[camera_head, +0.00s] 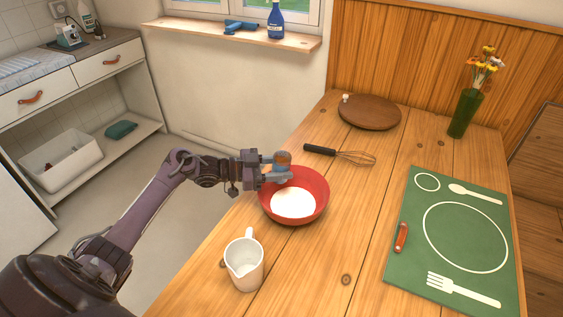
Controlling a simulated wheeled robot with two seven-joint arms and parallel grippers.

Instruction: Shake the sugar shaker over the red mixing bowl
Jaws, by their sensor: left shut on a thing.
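The red mixing bowl (322,204) stands on the wooden table near its left edge, with white contents inside. My left gripper (281,168) reaches in from the left and is shut on the sugar shaker (283,158), a small object with an orange-brown top part. The gripper and shaker are over the far left part of the bowl. The fingers hide much of the shaker, so its tilt is hard to tell. My right gripper is not in view.
A white jug (244,265) stands in front of the bowl. A whisk (340,154) and a round wooden board (369,112) lie behind it. A green placemat (408,262) lies at right, with a red-handled item (401,237) on its edge. A green vase (464,114) holds flowers.

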